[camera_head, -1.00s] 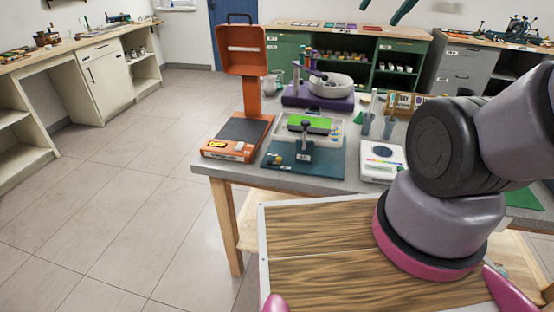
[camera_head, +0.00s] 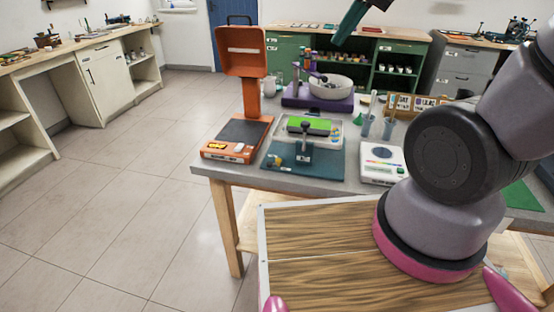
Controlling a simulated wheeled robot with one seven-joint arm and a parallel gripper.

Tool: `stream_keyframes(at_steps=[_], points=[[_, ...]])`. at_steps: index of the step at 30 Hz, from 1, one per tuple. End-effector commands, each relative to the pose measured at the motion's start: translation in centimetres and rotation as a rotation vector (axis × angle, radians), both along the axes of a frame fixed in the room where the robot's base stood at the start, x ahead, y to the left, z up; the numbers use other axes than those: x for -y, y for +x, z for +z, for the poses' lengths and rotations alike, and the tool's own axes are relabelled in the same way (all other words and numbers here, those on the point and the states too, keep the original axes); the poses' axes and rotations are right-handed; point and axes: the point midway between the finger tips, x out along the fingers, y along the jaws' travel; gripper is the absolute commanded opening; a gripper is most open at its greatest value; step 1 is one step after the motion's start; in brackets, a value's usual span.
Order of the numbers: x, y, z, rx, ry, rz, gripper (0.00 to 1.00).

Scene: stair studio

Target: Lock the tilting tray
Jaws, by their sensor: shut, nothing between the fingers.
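A teal base plate (camera_head: 325,172) lies on the front part of the grey worktable. A dark upright lever with a round knob (camera_head: 305,127) stands on it, and a small yellow-brown knob (camera_head: 277,160) sits at its left. Behind it is a pale shallow tray (camera_head: 336,138) with a green block (camera_head: 309,124) on it. I cannot tell for sure which part tilts or how the lock is set. My gripper (camera_head: 339,43), dark teal, hangs at the top of the view, shut and empty, well apart from the tray. Its upper part is cut off by the frame.
An orange scale-like stand (camera_head: 242,90) rises left of the tray. A purple stand (camera_head: 318,102) with a white bowl is behind. A white scale (camera_head: 382,163) and blue-grey tubes (camera_head: 389,127) are at right. Green cabinets (camera_head: 391,63) stand beyond. Floor at left is clear.

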Motion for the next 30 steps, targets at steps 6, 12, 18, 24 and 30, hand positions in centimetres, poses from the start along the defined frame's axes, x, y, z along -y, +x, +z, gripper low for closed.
stream_keyframes(at_steps=[6, 12, 18, 24, 30], points=[[-4.8, 2.4, -6.2, -0.127, 0.003, 0.033, 0.0], [-8.6, 3.3, -12.2, -0.205, -0.054, 0.038, 0.0], [-11.6, 3.2, -18.5, -0.242, -0.161, 0.035, 0.0], [-13.3, 2.7, -23.9, -0.221, -0.295, 0.035, 0.0], [-14.0, 2.6, -27.1, -0.169, -0.396, 0.037, 0.0]])
